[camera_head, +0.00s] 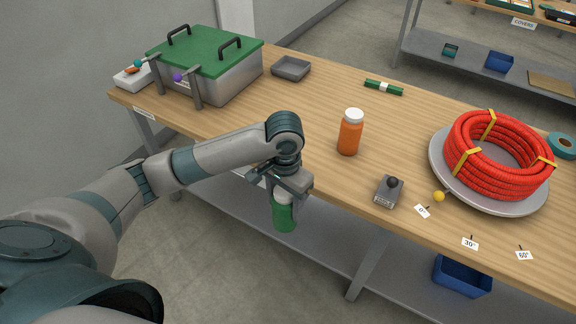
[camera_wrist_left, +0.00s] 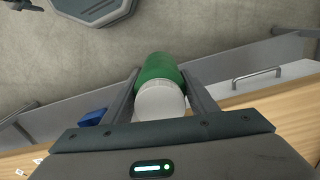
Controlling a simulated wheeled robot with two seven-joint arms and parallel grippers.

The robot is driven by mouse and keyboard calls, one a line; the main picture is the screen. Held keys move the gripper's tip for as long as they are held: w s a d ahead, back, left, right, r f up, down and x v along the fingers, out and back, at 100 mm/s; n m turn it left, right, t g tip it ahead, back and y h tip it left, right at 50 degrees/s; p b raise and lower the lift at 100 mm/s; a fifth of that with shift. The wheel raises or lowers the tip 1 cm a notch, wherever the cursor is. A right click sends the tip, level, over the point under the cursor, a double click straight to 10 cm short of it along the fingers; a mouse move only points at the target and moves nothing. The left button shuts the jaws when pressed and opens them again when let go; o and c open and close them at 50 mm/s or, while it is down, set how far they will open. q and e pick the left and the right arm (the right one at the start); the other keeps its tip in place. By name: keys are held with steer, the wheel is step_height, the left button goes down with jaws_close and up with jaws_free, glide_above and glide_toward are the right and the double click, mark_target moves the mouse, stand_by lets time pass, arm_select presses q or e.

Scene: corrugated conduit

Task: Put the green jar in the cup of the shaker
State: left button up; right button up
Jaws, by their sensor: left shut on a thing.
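The green jar (camera_head: 284,215) with a white lid hangs upright from my left gripper (camera_head: 285,196), in front of the table's near edge. In the left wrist view, the green jar (camera_wrist_left: 160,72) sits between the two fingers of the gripper (camera_wrist_left: 157,80), its white lid towards the palm. The left gripper is shut on the jar. I cannot make out a shaker with a cup in either view. My right gripper is not in view.
On the wooden table (camera_head: 320,90) stand a green-lidded metal box (camera_head: 235,82), a grey tray (camera_head: 291,68), an orange bottle (camera_head: 350,135), a grey device with a black knob (camera_head: 389,190) and a red conduit coil (camera_head: 495,158) on a round plate. A blue bin (camera_head: 462,277) is below.

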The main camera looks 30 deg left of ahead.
arm_select(q)
steer(key=s+d+f+n, duration=0.1)
steer(key=s+d+n, duration=0.1)
steer(key=s, duration=0.6)
steer(key=shift+d+f+n, duration=0.2)
steer(key=shift+f+n, duration=0.1)
steer(key=shift+f, duration=0.1)
